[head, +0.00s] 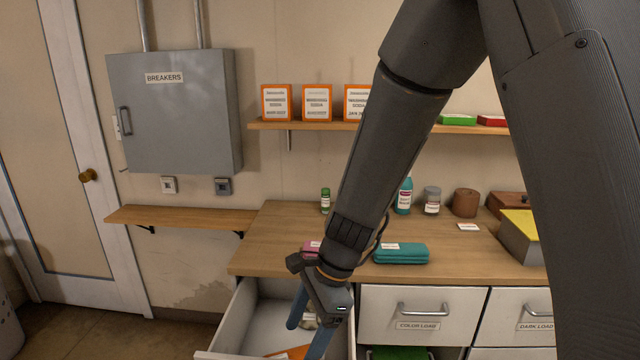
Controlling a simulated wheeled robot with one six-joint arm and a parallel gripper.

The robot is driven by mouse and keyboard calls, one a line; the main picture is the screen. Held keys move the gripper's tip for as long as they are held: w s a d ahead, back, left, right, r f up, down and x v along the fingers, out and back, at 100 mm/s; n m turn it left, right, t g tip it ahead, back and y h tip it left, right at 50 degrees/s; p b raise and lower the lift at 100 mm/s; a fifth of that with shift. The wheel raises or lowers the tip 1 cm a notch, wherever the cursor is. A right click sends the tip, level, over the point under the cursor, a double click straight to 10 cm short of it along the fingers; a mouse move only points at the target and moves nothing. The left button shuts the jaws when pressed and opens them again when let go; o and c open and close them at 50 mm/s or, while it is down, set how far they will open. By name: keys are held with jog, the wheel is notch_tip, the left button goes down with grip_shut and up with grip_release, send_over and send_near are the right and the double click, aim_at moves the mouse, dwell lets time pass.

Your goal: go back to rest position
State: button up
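My gripper (305,335) hangs at the end of my arm, pointing down over an open white drawer (238,312) at the counter's left. Its two blue fingers stand apart, so it looks open. A small pale and green item (309,321) shows between or behind the fingers, low in the drawer; its full shape is hidden. I cannot tell whether a finger touches it. An orange item (288,353) lies at the drawer's front, partly cut off by the frame.
The wooden counter (285,222) holds a teal case (400,253), a pink item (312,247), a green-capped bottle (325,201) and several containers. A shelf (272,126) with orange boxes (277,103) is above. A lower left shelf (180,217) is empty.

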jog(key=s+d+f+n+h+b, duration=0.1)
jog(key=d+f+n+b, duration=0.1)
jog(key=d+n+b, duration=0.2)
jog(key=s+d+f+n+t+h+b, duration=0.1)
jog(key=d+f+n+b, duration=0.2)
jog(key=d, duration=0.8)
jog(key=s+d+f+n+h+b, duration=0.2)
jog(key=d+f+n+b, duration=0.1)
jog(key=d+n+b, duration=0.2)
jog(key=shift+d+n+b, duration=0.4)
jog(key=shift+d+n, duration=0.5)
jog(key=shift+d, duration=0.35)
jog(key=shift+s, duration=0.1)
